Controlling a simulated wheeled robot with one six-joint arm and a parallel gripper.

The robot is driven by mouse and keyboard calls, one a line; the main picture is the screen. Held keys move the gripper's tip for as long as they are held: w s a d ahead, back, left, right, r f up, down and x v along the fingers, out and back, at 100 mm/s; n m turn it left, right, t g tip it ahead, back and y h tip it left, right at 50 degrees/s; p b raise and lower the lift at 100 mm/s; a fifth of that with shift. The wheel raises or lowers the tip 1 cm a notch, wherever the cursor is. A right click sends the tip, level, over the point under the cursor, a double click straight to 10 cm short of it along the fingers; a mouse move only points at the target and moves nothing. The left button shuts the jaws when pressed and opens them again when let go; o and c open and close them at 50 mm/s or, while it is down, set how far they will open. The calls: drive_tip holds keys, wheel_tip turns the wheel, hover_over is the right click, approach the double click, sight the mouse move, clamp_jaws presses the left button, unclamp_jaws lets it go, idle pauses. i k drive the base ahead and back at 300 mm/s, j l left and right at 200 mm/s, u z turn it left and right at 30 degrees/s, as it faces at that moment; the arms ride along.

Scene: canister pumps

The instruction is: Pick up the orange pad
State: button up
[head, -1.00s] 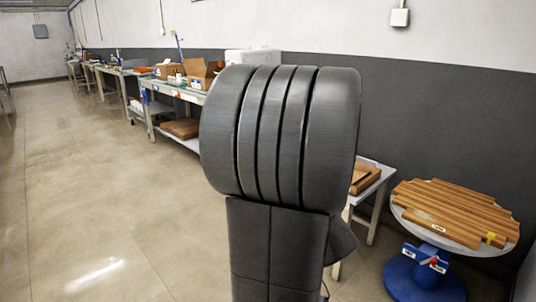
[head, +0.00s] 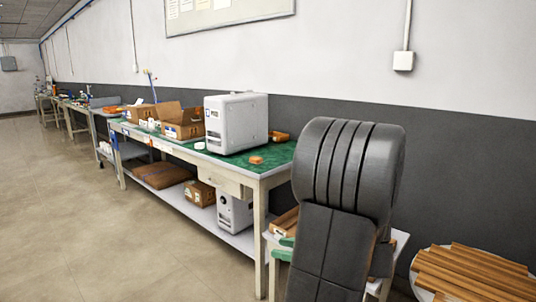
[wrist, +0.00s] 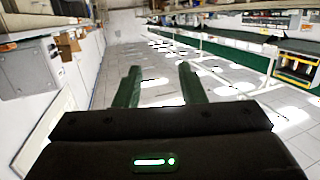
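A small orange pad (head: 256,160) lies on the green top of the workbench (head: 262,172), near its front edge and in front of a white box-shaped machine. A second orange item (head: 280,136) lies further back, to the right of the machine; it looks like a tray or block. My gripper (wrist: 160,84) shows in the wrist view with its two green fingers apart and nothing between them. The gripper is not visible in the head view, where only a black part of my arm shows. I cannot make out the pad in the wrist view.
The white machine (head: 236,122) stands beside the pad, with an open cardboard box (head: 185,124) to its left. A low side table (head: 400,243) stands right of the bench, partly behind my arm. A round table with wooden slats (head: 470,272) is at lower right. Floor at left is clear.

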sight(256, 159)
drive_tip(key=i+j+z, duration=0.2)
drive_tip(key=i+j, duration=0.2)
drive_tip(key=i, duration=0.35)
drive_tip(key=i+j+z, duration=0.2)
drive_tip(key=i+j, duration=0.25)
drive_tip(key=i, duration=0.25)
drive_tip(key=i+j+z, duration=0.2)
drive_tip(key=i+j, duration=0.4)
drive_tip(key=i, duration=0.05)
